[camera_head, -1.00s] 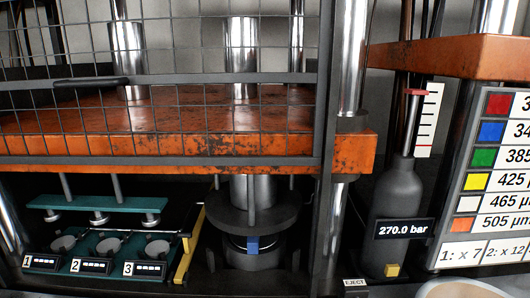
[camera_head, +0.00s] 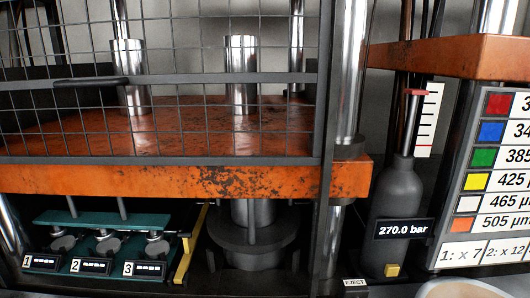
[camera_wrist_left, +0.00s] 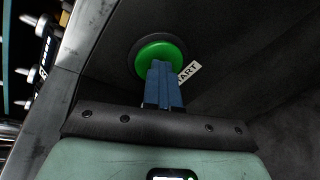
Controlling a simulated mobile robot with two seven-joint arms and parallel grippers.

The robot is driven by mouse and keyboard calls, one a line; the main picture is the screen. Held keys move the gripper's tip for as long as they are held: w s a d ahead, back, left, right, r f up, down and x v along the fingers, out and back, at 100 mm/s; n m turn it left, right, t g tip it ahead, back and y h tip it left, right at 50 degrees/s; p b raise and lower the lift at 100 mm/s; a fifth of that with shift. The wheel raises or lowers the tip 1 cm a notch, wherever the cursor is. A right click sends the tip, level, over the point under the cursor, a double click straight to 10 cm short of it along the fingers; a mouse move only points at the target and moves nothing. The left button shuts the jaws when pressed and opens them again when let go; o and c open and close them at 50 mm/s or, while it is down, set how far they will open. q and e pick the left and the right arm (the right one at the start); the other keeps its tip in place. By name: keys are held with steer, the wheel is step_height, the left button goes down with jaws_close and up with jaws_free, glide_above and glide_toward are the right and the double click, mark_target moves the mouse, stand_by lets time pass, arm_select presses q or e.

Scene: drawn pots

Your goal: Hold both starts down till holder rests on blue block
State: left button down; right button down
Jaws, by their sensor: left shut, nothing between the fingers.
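In the left wrist view, my left gripper (camera_wrist_left: 162,68) is shut with its blue fingertips over a green round start button (camera_wrist_left: 158,55). The tips overlap the button; I cannot tell how far it is pressed. A label reading "ART" is partly covered beside it. In the head view, a dark flanged round piece (camera_head: 252,232), which looks like the holder, sits low under the orange press plate (camera_head: 190,180). The blue block is hidden; whether the holder touches it cannot be seen. My right gripper and the other start button are not in view.
A wire mesh guard (camera_head: 160,80) covers the press front. A teal bar (camera_head: 100,218) stands low over numbered cups. A grey bottle (camera_head: 398,195) has a display (camera_head: 403,228) reading 270.0 bar. A colour chart (camera_head: 492,165) stands at the right.

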arm_select(q)
steer(key=shift+r, duration=0.1)
arm_select(e)
steer(key=shift+w+r, duration=0.2)
steer(key=shift+r, duration=0.15)
